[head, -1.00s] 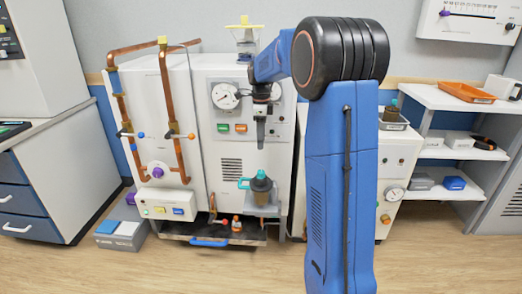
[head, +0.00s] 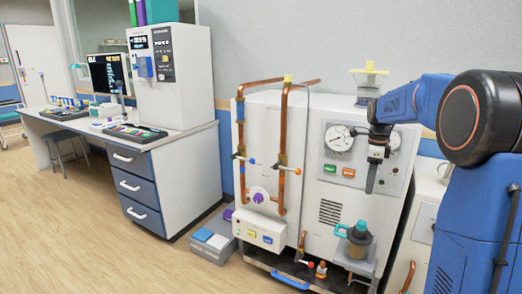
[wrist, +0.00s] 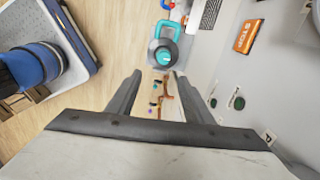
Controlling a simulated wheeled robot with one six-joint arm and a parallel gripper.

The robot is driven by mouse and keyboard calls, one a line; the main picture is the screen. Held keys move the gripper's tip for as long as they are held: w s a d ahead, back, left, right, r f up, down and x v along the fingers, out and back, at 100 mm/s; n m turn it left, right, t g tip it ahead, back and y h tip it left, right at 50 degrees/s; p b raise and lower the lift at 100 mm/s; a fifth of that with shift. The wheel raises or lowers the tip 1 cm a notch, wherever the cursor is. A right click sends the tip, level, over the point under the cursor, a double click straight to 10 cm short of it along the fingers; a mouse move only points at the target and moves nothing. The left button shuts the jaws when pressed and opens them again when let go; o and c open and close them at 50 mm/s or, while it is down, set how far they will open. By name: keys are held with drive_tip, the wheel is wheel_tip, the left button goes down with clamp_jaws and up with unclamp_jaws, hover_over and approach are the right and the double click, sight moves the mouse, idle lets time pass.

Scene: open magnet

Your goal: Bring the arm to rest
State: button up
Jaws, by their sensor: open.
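My gripper (head: 371,180) hangs fingers down from my blue arm, in front of the white cabinet's gauge panel. In the wrist view its two dark fingers (wrist: 157,82) stand apart with nothing held between them. A dark pot with a teal handle and lid (head: 355,241) stands on a small shelf low on the cabinet. It also shows beyond the fingers in the wrist view (wrist: 163,58). My gripper is above the pot and apart from it.
The white cabinet (head: 345,205) carries dials, green and red labels and copper pipes (head: 281,150) at its left. A grey box with a blue top (head: 212,243) lies on the floor. A desk with blue drawers (head: 140,187) stands left. The floor at front left is clear.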

drive_tip(key=s+a+r+n+t, duration=0.1)
drive_tip(key=s+a+r+n, duration=0.3)
drive_tip(key=s+a+n, duration=0.5)
drive_tip(key=s+a+f+n+t, duration=0.1)
drive_tip(key=s+a+f+n, duration=0.1)
drive_tip(key=s+n, duration=0.3)
drive_tip(key=s+a+f+n+t, duration=0.1)
drive_tip(key=s+a+f+n, duration=0.2)
drive_tip(key=s, duration=1.1)
drive_tip(key=s+a+f+n+t, duration=0.1)
drive_tip(key=s+a+f+n, duration=0.1)
drive_tip(key=s+n, duration=0.5)
drive_tip(key=shift+s+a+f+t, duration=0.35)
drive_tip(key=shift+s+f, duration=0.5)
drive_tip(key=shift+s, duration=0.9)
